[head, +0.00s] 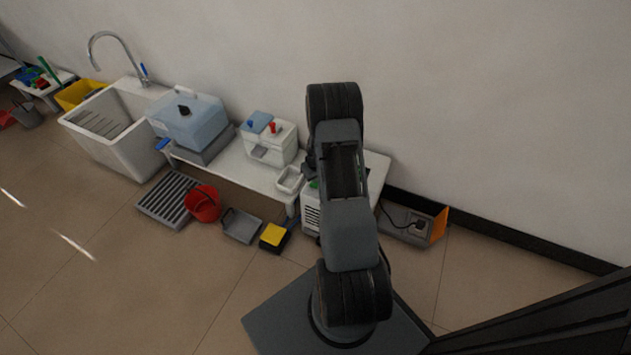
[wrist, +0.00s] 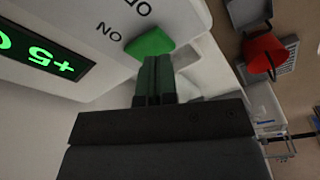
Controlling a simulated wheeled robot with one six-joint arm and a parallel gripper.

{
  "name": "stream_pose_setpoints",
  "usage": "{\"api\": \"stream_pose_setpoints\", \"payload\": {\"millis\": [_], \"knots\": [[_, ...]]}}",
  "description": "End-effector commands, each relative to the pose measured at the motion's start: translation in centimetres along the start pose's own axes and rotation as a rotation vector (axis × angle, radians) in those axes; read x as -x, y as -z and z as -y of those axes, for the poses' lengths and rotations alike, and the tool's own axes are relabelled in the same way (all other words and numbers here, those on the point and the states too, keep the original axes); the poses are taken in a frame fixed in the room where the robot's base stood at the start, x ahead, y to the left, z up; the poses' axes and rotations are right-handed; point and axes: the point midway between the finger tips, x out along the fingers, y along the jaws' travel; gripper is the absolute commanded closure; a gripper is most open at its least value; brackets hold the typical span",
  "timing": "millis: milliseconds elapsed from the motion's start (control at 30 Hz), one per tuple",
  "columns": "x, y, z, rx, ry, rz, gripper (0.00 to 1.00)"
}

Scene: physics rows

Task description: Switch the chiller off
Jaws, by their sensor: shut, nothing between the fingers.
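The chiller (wrist: 190,22) fills the upper left of the wrist view, seen upside down. Its lit green display (wrist: 42,50) reads "+5" with another character cut off at the edge. A green switch (wrist: 150,42) sits on its panel beside the inverted label "ON"; a second label is partly cut off. My gripper (wrist: 158,62) is shut and empty, its fingertips right at the switch; I cannot tell whether they touch it. In the head view the chiller (head: 311,212) is a white vented box mostly hidden behind my arm, and my gripper is hidden.
A red bucket (head: 203,204), a grey dustpan (head: 241,226) and a yellow-topped block (head: 274,237) lie on the floor nearby. A power socket (head: 420,224) is at right.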

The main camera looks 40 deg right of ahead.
Motion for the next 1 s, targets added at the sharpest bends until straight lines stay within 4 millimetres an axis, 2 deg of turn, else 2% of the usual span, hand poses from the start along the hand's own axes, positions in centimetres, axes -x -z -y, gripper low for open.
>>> {"api": "stream_pose_setpoints", "payload": {"millis": [1000], "knots": [[-0.50,-0.08,0.00,0.000,0.000,0.000,1.00]]}}
